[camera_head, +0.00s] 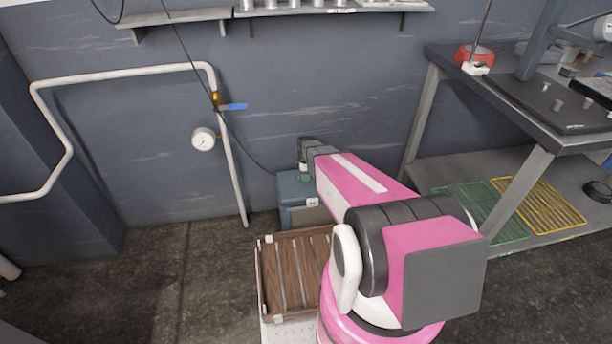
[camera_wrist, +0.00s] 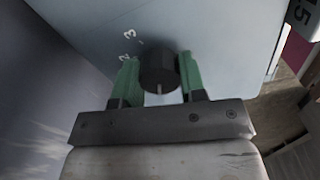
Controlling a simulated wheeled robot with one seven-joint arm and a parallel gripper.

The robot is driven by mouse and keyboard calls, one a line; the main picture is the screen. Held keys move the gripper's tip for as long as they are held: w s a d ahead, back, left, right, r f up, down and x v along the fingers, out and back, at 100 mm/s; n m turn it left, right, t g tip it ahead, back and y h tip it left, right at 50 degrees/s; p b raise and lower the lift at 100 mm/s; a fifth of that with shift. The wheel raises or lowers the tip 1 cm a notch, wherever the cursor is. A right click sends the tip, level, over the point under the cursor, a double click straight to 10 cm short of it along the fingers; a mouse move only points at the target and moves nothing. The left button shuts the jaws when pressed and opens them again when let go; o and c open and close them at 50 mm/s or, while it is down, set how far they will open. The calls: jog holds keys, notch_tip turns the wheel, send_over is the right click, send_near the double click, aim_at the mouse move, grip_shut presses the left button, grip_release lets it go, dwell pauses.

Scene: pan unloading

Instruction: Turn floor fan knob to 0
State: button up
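The floor fan is a blue-grey box (camera_head: 291,186) by the wall in the head view, partly hidden by my arm. Its pale blue-grey face (camera_wrist: 215,30) fills much of the wrist view. A round black knob (camera_wrist: 158,68) sits on that face, with a light mark on its lower side. White digits, 2 and 3, show to its upper left; any others near it are hidden. My gripper (camera_wrist: 160,78) has one green finger on each side of the knob, and both appear to touch it. In the head view my gripper (camera_head: 304,172) is at the top of the box.
A slatted wooden crate (camera_head: 262,278) stands in front of the fan. A pipe with a gauge (camera_head: 203,139) and a blue-handled valve (camera_head: 236,106) runs along the wall. A metal table (camera_head: 535,150) stands at right. The floor at left is clear.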

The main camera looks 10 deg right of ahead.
jog(key=o, duration=0.4)
jog(key=shift+c, duration=0.2)
notch_tip(320, 180, up, 11)
dwell(0.3)
jog(key=s+r+m, duration=0.5)
jog(key=s+m, duration=0.2)
jog(key=s, duration=0.3)
jog(key=s+r+m, duration=0.5)
jog(key=s+m, duration=0.3)
jog(key=s, duration=0.3)
jog(key=shift+s+m, duration=0.15)
jog(key=shift+m, duration=0.15)
